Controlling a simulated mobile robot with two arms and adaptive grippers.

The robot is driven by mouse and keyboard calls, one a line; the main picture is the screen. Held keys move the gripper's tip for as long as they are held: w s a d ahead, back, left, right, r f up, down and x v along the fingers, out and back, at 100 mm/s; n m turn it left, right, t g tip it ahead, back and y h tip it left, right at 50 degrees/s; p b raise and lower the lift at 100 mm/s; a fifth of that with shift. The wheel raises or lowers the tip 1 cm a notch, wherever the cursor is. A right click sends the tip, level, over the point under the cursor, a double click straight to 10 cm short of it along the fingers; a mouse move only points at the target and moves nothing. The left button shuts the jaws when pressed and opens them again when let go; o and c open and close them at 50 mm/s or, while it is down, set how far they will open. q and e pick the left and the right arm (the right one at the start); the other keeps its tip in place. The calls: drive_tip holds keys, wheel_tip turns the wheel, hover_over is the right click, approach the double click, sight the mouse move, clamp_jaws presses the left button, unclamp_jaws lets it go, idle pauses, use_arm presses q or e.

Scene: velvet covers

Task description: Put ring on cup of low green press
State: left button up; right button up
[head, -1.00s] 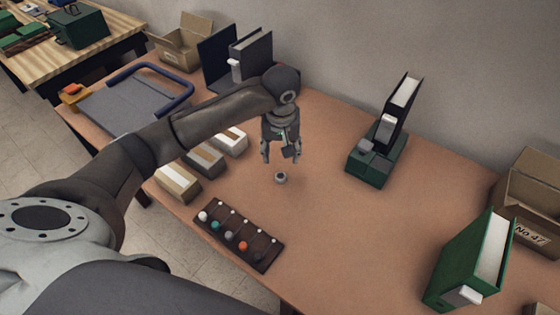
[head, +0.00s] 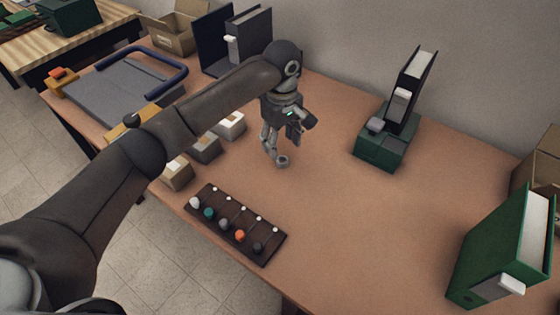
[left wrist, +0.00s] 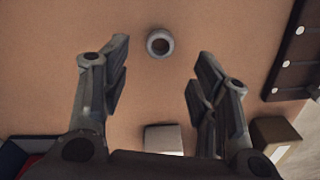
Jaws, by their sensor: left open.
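The ring (head: 282,161) is a small grey collar on the brown table. In the left wrist view the ring (left wrist: 160,54) lies between the lines of the two fingers, near their tips and apart from both. My left gripper (head: 274,150) is open and empty, pointing down close to the ring; its spread fingers (left wrist: 163,50) also show in the left wrist view. The low green press (head: 382,153) stands to the right, with a grey cup (head: 375,125) on its top. My right gripper is out of view.
A dark rack of coloured knobs (head: 228,232) lies at the front edge. Several small boxes (head: 205,150) sit behind the left arm. A green binder (head: 500,245) stands at right. The table's middle is clear.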

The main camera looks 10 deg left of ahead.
sight(282, 159)
use_arm(q)
wheel_tip(282, 159, down, 6)
drive_tip(key=shift+d+r, duration=0.1)
drive_tip(key=shift+r, duration=0.05)
drive_tip(key=shift+s, duration=0.1)
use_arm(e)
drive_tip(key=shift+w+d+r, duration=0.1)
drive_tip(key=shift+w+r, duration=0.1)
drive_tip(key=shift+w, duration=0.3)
use_arm(q)
drive_tip(key=shift+c, duration=0.5)
drive_tip(key=c, duration=0.8)
drive_tip(key=shift+r, duration=0.15)
drive_tip(key=shift+c, duration=0.2)
drive_tip(key=shift+r, duration=0.65)
drive_tip(key=s+d+r+p, duration=0.2)
drive_tip(key=s+r, duration=0.9)
drive_tip(key=s, duration=0.2)
drive_tip(key=shift+s+d+r, duration=0.25)
drive_tip(key=shift+s+d, duration=0.1)
drive_tip(key=shift+s, duration=0.05)
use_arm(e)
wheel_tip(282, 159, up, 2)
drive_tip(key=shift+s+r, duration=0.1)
